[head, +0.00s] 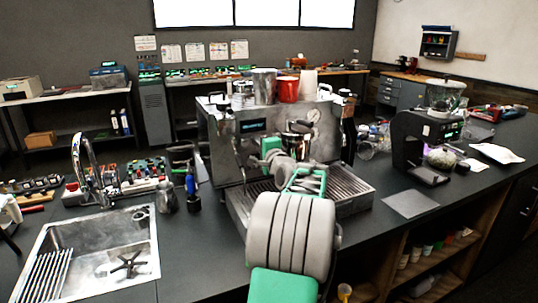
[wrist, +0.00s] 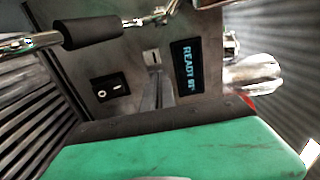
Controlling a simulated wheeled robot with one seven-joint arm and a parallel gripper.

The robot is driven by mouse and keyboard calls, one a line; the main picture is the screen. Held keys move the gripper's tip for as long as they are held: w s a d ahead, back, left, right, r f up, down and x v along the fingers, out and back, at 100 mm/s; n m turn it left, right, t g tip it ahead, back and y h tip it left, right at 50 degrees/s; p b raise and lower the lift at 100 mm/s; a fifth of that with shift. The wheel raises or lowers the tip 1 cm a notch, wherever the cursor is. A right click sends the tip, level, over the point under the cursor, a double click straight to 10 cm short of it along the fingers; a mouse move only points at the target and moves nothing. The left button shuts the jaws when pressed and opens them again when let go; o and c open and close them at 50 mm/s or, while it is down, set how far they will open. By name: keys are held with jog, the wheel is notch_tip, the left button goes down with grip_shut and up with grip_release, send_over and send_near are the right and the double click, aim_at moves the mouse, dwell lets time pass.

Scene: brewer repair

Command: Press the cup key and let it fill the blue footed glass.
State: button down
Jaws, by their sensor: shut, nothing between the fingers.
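The steel espresso machine (head: 228,150) stands on the dark counter, with my arm reaching across its front. In the wrist view its front panel (wrist: 210,45) shows sideways, with a small pale key (wrist: 152,58), a black rocker switch (wrist: 110,86) and a lit display (wrist: 187,67) reading READY. My gripper (wrist: 154,80) is shut and empty, its tips just by the key; I cannot tell whether they touch it. In the head view my arm hides the gripper and the key. I cannot make out the blue footed glass in either view.
The slatted drip tray (head: 350,190) juts out in front of the machine. A sink (head: 100,255) is at left, and a black grinder (head: 408,140) stands at right. Clear glassware (head: 366,150) sits behind the tray's right side. A grey mat (head: 410,203) lies on open counter.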

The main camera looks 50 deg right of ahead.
jog(key=b+v, duration=0.2)
jog(key=v, duration=1.1)
jog(key=shift+b, duration=0.3)
jog(key=shift+d+f, duration=0.1)
